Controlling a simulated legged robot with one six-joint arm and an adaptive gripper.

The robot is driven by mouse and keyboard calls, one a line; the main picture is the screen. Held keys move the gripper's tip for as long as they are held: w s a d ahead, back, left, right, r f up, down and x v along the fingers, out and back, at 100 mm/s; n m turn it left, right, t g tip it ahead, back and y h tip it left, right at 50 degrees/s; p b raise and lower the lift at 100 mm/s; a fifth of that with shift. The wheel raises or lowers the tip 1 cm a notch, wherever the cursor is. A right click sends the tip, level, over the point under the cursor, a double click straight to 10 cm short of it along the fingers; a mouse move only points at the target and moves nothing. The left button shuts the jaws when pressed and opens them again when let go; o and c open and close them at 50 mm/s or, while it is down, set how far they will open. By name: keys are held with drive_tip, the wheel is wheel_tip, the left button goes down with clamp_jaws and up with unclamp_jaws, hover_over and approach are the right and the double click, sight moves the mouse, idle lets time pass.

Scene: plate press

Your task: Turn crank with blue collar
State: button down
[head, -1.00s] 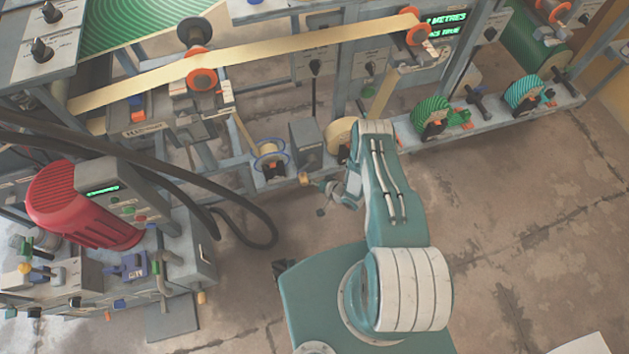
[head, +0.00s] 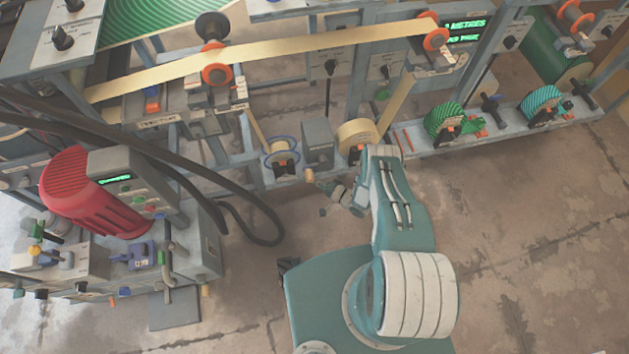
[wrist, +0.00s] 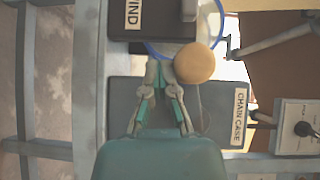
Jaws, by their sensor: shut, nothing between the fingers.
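A round wooden knob (head: 309,174) sticks out from the press's lower rail beside a reel with a blue ring (head: 281,144). In the wrist view the knob (wrist: 194,63) is just right of my fingertips, and the blue ring (wrist: 221,18) curves behind it. My gripper (wrist: 158,72) is shut with nothing between its fingers. Its tips overlap the ring's lower edge in that view; I cannot tell whether they touch the knob. In the head view my gripper (head: 335,194) is small and close to the knob. The crank arm behind the knob is mostly hidden.
A grey box marked CHAIN CASE (wrist: 178,118) lies behind my gripper. A cream tape roll (head: 358,134) sits right of the grey box (head: 317,141). A red motor (head: 92,192) and black hoses (head: 225,180) are at left. Open floor (head: 540,220) lies at right.

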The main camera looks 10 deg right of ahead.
idle(0.6)
drive_tip(key=v, duration=1.2)
drive_tip(key=shift+s, duration=0.1)
idle(0.7)
